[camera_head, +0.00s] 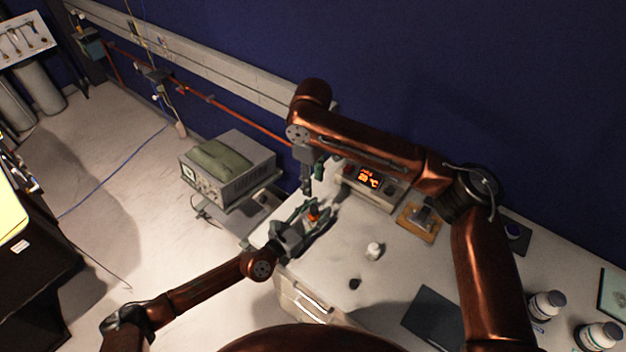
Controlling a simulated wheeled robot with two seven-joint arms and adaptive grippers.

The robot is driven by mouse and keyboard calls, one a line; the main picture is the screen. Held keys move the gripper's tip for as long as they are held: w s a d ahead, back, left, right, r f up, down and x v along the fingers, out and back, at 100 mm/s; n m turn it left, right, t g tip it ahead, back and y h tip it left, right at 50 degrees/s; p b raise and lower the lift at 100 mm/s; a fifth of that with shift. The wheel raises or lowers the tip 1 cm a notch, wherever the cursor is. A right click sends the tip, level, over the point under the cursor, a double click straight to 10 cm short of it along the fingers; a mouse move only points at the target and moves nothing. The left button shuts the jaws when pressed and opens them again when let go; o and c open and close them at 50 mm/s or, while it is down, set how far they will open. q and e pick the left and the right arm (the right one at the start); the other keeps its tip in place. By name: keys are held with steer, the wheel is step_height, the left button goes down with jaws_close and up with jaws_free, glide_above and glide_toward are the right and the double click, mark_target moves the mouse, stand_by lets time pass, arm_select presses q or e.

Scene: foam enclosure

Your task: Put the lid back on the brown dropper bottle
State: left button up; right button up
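The brown dropper bottle (314,213) shows as a small orange-brown shape near the left end of the white table. My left gripper (309,219) has its fingers on both sides of it and appears shut on it; they hide much of the bottle. My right gripper (308,185) hangs from above, pointing down, just above and slightly left of the bottle, apart from it. Its fingertips are small and dark, so I cannot tell whether they hold the lid. A small dark piece (354,283) lies on the table; I cannot tell what it is.
A small white container (374,250) stands mid-table. A device with a lit orange display (370,182) and a wooden-based item (419,221) stand behind. A dark flat pad (433,316) and white bottles (546,305) are at right. A grey instrument (228,170) stands left of the table.

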arm_select(q)
steer(key=shift+o, duration=0.5)
steer(key=shift+s+a, duration=0.15)
steer(key=v, duration=1.1)
steer(key=shift+s+a, duration=0.15)
steer(key=shift+s, duration=0.15)
